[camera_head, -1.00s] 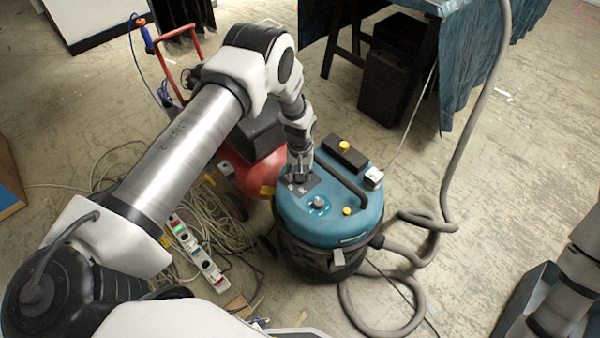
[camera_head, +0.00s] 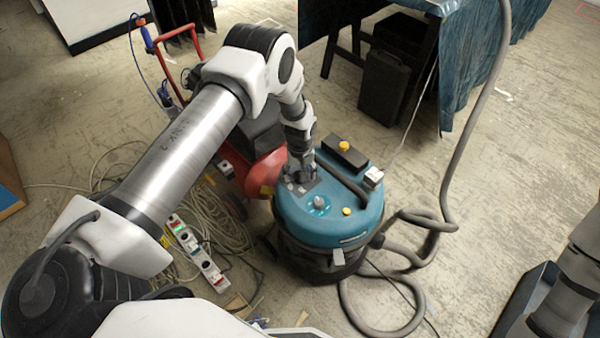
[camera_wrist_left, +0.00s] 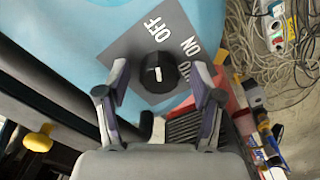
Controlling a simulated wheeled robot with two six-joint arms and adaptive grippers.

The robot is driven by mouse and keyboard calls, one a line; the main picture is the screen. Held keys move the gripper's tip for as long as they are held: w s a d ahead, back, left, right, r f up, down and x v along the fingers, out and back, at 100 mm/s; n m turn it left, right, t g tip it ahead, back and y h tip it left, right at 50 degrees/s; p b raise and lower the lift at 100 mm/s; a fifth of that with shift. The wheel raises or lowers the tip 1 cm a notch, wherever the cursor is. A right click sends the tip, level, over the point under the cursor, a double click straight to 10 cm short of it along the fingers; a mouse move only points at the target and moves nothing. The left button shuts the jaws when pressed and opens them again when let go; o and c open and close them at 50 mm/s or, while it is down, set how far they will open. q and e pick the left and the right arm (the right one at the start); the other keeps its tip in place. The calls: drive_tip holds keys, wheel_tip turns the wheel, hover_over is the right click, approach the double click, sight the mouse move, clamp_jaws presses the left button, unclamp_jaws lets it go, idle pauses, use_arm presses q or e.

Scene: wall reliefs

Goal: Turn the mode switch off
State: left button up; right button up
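The mode switch is a black round knob (camera_wrist_left: 158,72) with a white mark, on a grey label plate (camera_wrist_left: 128,48) on top of the blue vacuum cleaner (camera_head: 322,228). The plate reads OFF and ON, with a third word partly hidden. I cannot tell for sure which word the mark points at. My left gripper (camera_wrist_left: 160,78) is open, its two fingers on either side of the knob with gaps between. In the head view, my left gripper (camera_head: 301,176) is over the vacuum's lid and hides the knob. My right gripper is not in view.
On the lid are a dark handle (camera_head: 343,182), a yellow button (camera_head: 346,211) and a black box (camera_head: 345,153). A grey hose (camera_head: 447,190) curls at right. A red machine (camera_head: 235,170), cables and a power strip (camera_head: 196,248) lie left. A draped table (camera_head: 470,60) stands behind.

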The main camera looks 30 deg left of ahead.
use_arm(q)
wheel_tip(320, 180, up, 12)
idle(0.5)
idle(0.3)
drive_tip(key=s+d+m+p, duration=0.3)
drive_tip(key=s+m+p, duration=0.3)
drive_tip(key=s, duration=2.6)
drive_tip(key=shift+s+p, duration=0.25)
drive_tip(key=shift+p, duration=1.5)
